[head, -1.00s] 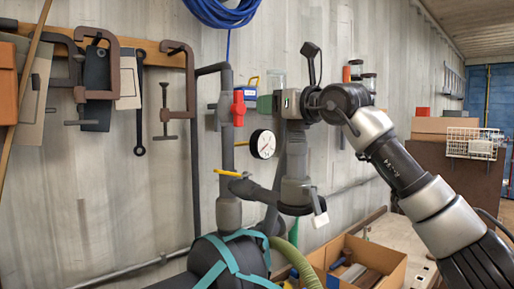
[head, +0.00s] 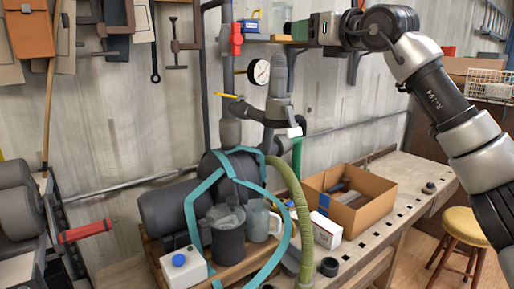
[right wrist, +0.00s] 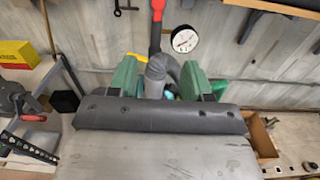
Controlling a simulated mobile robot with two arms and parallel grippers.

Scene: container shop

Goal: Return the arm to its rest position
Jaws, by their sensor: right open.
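My right arm comes in from the right in the head view. Its grey wrist ends in my right gripper (head: 302,30), which has green fingers and points left, high in front of the wall. In the right wrist view the two green fingers of my right gripper (right wrist: 161,82) stand wide apart with nothing held between them. The grey pipe (right wrist: 156,68) and the red valve handle (right wrist: 157,10) show beyond the gap. My left gripper is in neither view.
A pump with teal straps (head: 236,175) and a gauge (head: 258,72) stands by the wall. A cardboard box (head: 372,207) sits on the workbench (head: 400,190). A jug (head: 225,240) and a white container (head: 184,268) are in front. A stool (head: 462,224) stands at right.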

